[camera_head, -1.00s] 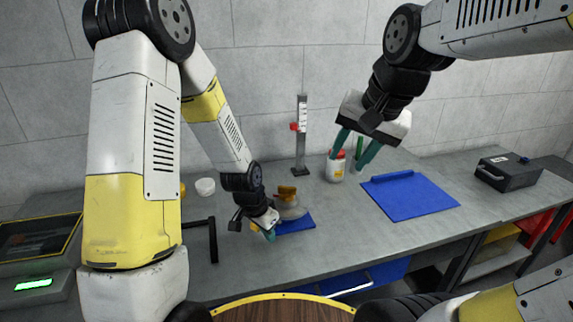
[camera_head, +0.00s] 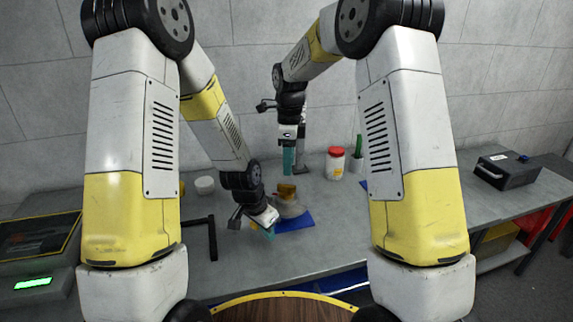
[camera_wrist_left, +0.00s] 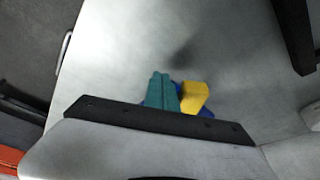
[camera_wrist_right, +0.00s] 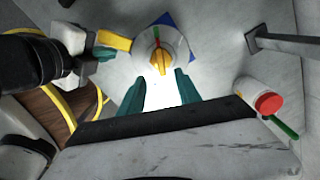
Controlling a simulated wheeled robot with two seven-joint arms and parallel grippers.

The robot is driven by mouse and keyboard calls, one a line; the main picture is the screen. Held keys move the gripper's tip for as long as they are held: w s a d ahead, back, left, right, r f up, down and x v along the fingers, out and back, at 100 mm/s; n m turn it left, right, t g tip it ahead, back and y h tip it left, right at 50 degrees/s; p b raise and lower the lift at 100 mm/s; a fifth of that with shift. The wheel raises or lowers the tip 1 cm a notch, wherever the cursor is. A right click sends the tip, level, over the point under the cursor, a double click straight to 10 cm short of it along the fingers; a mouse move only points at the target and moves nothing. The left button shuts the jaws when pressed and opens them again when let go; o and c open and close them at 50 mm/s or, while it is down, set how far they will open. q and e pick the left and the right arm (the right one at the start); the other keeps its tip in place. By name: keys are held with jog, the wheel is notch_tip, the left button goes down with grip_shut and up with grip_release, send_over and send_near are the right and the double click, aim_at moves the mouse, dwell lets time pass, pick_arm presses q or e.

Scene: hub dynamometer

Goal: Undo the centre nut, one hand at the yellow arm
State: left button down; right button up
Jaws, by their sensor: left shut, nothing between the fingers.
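The grey round hub (camera_head: 291,208) stands on a blue mat (camera_head: 304,221), with the yellow centre nut (camera_head: 286,190) on top. The right wrist view shows the nut (camera_wrist_right: 159,63) and the yellow arm (camera_wrist_right: 114,40) reaching out left from the hub. My left gripper (camera_head: 270,232) is low at the hub's near left side. Its teal fingers (camera_wrist_left: 162,92) are shut together on nothing, beside the yellow arm (camera_wrist_left: 194,97); I cannot tell whether they touch it. My right gripper (camera_head: 289,162) points down above the hub, its fingers (camera_wrist_right: 161,92) apart and empty, with the nut ahead between them.
A grey upright stand (camera_head: 302,150) is behind the hub. A red-lidded jar (camera_head: 335,163) and a green item (camera_head: 358,147) stand to the right. A white round container (camera_head: 205,185) and a black bar frame (camera_head: 212,238) are on the left. A black case (camera_head: 508,171) is far right.

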aim_at(287, 185)
jog(key=shift+w+a+f+m, duration=0.15)
jog(key=shift+f+m, duration=0.05)
jog(key=shift+f, duration=0.3)
jog(key=shift+w+a+f+m, duration=0.15)
jog(key=shift+f+m, duration=0.05)
jog(key=shift+f, duration=3.35)
grip_shut()
